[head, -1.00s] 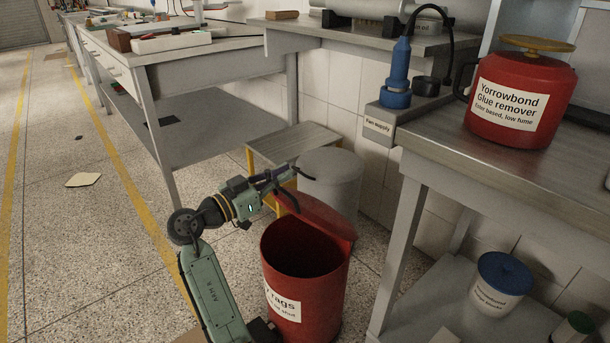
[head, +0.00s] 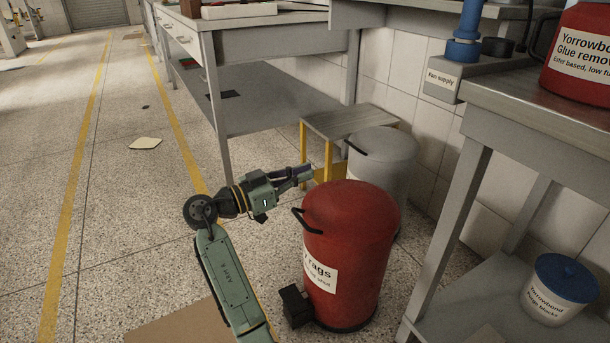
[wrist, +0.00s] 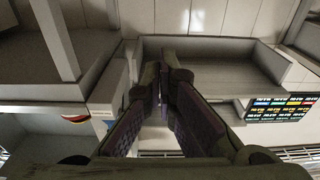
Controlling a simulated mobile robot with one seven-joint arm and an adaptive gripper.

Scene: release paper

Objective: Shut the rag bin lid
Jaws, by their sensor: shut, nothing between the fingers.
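The red rag bin (head: 355,240) stands on the floor in the head view, with a white label reading "rags" on its front. Its domed red lid (head: 350,205) lies down over the top, and no opening shows. A black handle (head: 306,221) sticks out on the lid's left side. My gripper (head: 306,172) is shut and empty, above and to the left of the lid, apart from it. In the wrist view the fingers (wrist: 160,88) meet at their tips, and the bin is not visible there.
A grey bin (head: 385,165) stands just behind the red one, beside a step stool (head: 345,122) with yellow legs. A steel bench (head: 540,125) stands on the right, holding a red glue remover can (head: 580,60).

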